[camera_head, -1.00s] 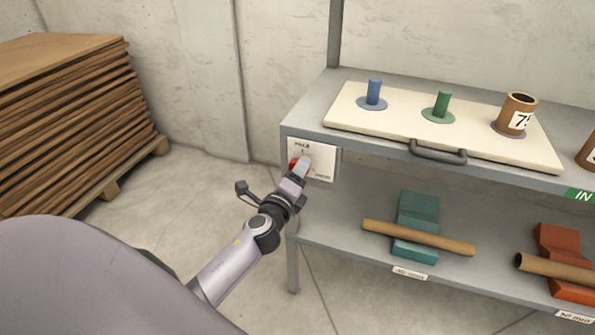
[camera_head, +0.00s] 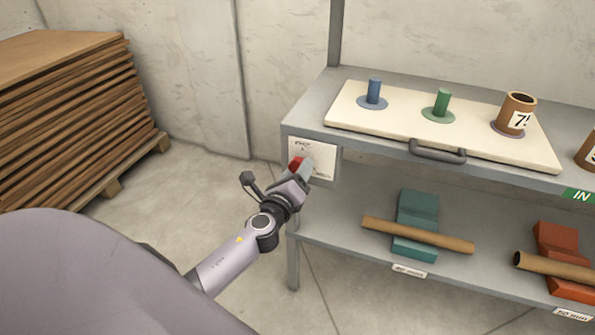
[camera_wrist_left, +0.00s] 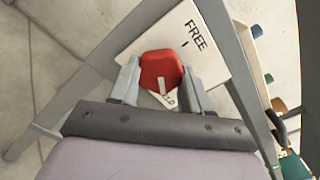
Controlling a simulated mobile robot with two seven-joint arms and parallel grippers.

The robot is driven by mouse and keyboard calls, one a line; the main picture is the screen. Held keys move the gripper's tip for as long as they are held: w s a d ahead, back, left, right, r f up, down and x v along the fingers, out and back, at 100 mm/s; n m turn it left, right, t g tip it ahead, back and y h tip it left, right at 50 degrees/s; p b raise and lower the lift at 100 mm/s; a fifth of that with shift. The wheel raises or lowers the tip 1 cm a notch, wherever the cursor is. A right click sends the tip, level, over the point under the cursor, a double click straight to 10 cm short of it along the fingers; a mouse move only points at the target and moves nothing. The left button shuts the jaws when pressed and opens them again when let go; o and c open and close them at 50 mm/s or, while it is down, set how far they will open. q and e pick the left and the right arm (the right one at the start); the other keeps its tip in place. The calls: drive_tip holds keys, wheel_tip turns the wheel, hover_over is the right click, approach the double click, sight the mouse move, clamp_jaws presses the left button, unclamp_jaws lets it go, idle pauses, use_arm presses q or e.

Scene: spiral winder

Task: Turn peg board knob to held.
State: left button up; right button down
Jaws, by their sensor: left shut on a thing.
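The red knob (camera_wrist_left: 161,72) is on a white label plate (camera_wrist_left: 184,42) fixed to the end of the shelf's front edge. In the left wrist view the plate reads "FREE", and a second word is partly hidden by the knob and gripper. My left gripper (camera_wrist_left: 163,88) has its fingers on both sides of the knob, shut on it. In the head view the left gripper (camera_head: 303,169) covers part of the knob (camera_head: 296,163) and the plate (camera_head: 325,158). The cream peg board (camera_head: 385,122) lies on the top shelf with a grey handle (camera_head: 438,150). My right gripper is not in view.
The grey shelf unit (camera_head: 330,228) has blue (camera_head: 374,91) and green (camera_head: 441,102) pegs and a brown tube (camera_head: 516,113) on its board. Cardboard tubes rest on teal and red blocks below. Stacked brown sheets (camera_head: 80,125) stand at the left. Floor between is clear.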

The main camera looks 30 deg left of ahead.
use_arm(q)
drive_tip(key=o, duration=1.1)
drive_tip(key=shift+c, duration=0.2)
drive_tip(key=shift+s, duration=0.1)
drive_tip(key=v, duration=0.7)
drive_tip(key=shift+f, duration=0.1)
